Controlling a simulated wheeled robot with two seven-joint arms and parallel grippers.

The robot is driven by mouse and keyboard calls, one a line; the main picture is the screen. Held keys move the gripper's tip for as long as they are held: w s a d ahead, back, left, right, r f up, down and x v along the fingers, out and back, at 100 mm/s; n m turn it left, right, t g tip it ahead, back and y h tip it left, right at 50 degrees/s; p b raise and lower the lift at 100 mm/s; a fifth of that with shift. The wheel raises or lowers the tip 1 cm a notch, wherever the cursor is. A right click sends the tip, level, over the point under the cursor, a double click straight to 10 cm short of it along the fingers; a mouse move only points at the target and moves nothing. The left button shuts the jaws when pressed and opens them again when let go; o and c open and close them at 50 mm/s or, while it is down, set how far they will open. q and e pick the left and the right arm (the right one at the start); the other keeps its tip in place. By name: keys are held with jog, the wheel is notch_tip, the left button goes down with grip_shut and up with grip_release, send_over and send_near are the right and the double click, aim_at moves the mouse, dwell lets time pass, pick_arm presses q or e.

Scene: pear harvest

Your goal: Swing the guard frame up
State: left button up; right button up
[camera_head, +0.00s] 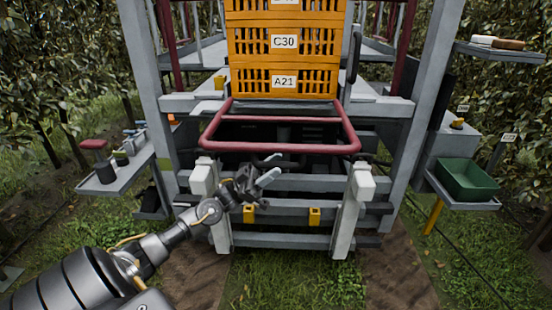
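The guard frame is a red tubular loop (283,148). It slants out toward me from below the stacked orange crates, with its front bar low and level across the middle of the view. My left gripper (262,180) is just below the front bar, left of its middle. Its fingers look spread apart, with nothing seen between them, and it appears apart from the bar. A dark curved part close to the fingertips is hard to make out. My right gripper is not in view.
Orange crates (284,83) labelled C30 and A21 stand stacked behind the frame. Two white posts (204,178) (360,185) rise in front of the grey structure. A green bin (467,180) sits on a right shelf; a left shelf (117,176) holds small items. Grass lies below.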

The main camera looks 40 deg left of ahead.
pick_arm(q)
jog(key=shift+x, duration=0.8)
jog(key=shift+c, duration=0.4)
grip_shut()
